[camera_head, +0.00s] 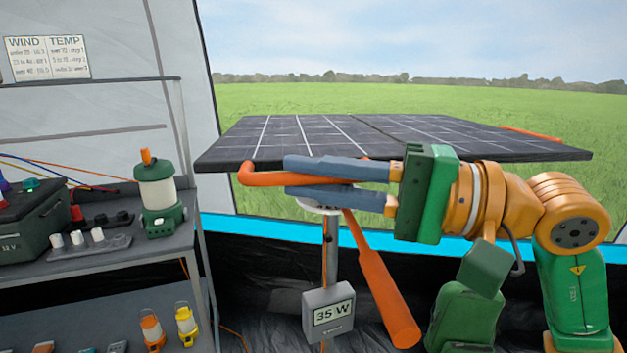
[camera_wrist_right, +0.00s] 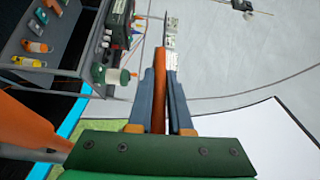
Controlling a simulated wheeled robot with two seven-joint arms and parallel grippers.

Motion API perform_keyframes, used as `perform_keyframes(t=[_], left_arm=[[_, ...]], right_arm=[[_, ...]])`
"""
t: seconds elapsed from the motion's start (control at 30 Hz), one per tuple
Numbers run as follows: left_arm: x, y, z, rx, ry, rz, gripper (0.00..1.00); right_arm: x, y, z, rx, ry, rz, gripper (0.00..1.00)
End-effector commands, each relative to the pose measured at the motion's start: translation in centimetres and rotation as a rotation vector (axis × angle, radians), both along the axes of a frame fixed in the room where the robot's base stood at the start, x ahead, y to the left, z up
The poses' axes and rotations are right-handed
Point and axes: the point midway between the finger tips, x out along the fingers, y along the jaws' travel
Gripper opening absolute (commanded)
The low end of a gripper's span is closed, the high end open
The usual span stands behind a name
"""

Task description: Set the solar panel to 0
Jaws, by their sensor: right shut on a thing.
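The solar panel (camera_head: 390,137) is a dark gridded slab lying nearly flat on a grey post (camera_head: 331,250). An orange bar (camera_head: 262,179) bends out below its near left edge. My right gripper (camera_head: 288,178) is shut on this bar, with one grey finger above it and one below. In the right wrist view the orange bar (camera_wrist_right: 159,90) runs between the two fingers (camera_wrist_right: 160,92). A thick orange handle (camera_head: 385,290) slants down from under the panel. A grey meter (camera_head: 328,314) on the post reads 35 W. My left gripper is not in view.
A grey shelf (camera_head: 100,252) stands at the left with a green lantern (camera_head: 158,195) and a 12 V box (camera_head: 35,222). Small orange and yellow lanterns (camera_head: 186,325) stand lower down. A WIND and TEMP sign (camera_head: 46,58) hangs above. Open grass lies behind the panel.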

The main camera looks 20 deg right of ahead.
Motion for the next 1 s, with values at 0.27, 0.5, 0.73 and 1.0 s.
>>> perform_keyframes(t=[0.27,0.5,0.73,1.0], left_arm=[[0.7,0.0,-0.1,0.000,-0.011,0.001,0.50],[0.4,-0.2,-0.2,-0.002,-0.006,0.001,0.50],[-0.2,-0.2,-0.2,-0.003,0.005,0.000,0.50],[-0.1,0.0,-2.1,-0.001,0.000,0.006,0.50]], right_arm=[[0.0,0.2,-0.6,-0.011,0.014,0.004,0.00],[0.0,0.2,-0.7,-0.011,0.014,0.004,0.47],[0.0,0.1,-0.5,-0.008,0.010,0.002,0.47],[-2.5,-3.7,-1.1,-0.008,0.011,-0.003,0.47]])
